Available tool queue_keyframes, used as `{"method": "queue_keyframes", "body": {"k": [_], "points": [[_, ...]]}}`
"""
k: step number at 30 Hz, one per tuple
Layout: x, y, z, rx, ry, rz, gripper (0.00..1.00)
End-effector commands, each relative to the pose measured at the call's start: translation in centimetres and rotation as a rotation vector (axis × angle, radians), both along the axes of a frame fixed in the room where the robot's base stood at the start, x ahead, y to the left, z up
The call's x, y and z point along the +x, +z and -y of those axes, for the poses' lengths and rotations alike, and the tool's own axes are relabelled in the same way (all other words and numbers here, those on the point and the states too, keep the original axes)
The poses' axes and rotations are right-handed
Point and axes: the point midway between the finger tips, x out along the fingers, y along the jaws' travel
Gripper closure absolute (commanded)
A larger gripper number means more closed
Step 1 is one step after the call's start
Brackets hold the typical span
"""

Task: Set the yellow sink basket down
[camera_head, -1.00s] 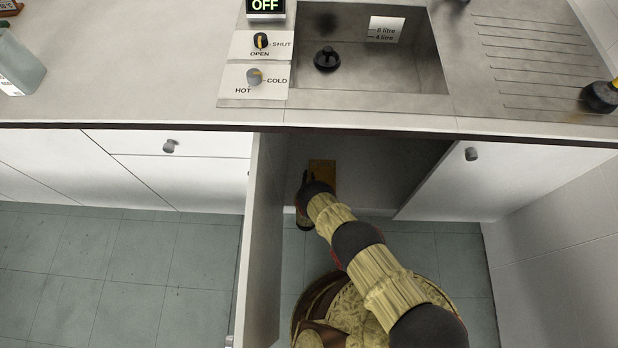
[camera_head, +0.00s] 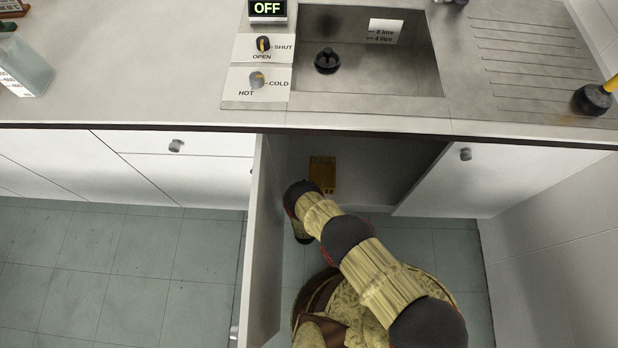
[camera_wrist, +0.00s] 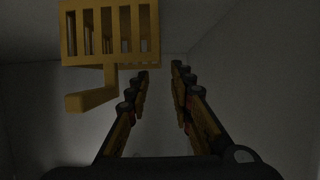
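The yellow sink basket (camera_wrist: 110,30) shows at the upper left of the wrist view, with slotted walls and a bent handle hanging below it. My gripper (camera_wrist: 162,73) is open, its two fingers apart with nothing between the tips. The basket is just beyond and left of the left fingertip; I cannot tell whether they touch. In the head view my arm reaches into the open cabinet below the sink, and the gripper is mostly hidden behind the arm. An orange-yellow piece (camera_head: 322,176) shows at the cabinet's back; I cannot tell whether it is the basket.
The open cabinet door (camera_head: 263,245) stands close left of my arm. Above are the sink (camera_head: 400,75) with a black plug (camera_head: 327,61) and the worktop (camera_head: 150,70). A plunger (camera_head: 592,99) stands on the drainer at right. The wrist view is dim.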

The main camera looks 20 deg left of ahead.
Motion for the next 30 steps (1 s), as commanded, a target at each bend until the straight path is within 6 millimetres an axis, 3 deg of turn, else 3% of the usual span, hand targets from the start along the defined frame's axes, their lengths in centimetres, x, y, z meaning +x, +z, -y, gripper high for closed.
{"method": "queue_keyframes", "body": {"k": [3, 9, 26, 30], "points": [[-1.6, 0.8, 0.3, -0.001, 0.001, -0.001, 0.77], [-2.6, 1.2, 0.6, 0.000, 0.000, 0.001, 0.77], [-2.7, 1.1, 0.6, 0.001, -0.001, 0.000, 0.77], [-2.7, 2.0, 0.7, 0.001, -0.001, 0.000, 0.77]]}}
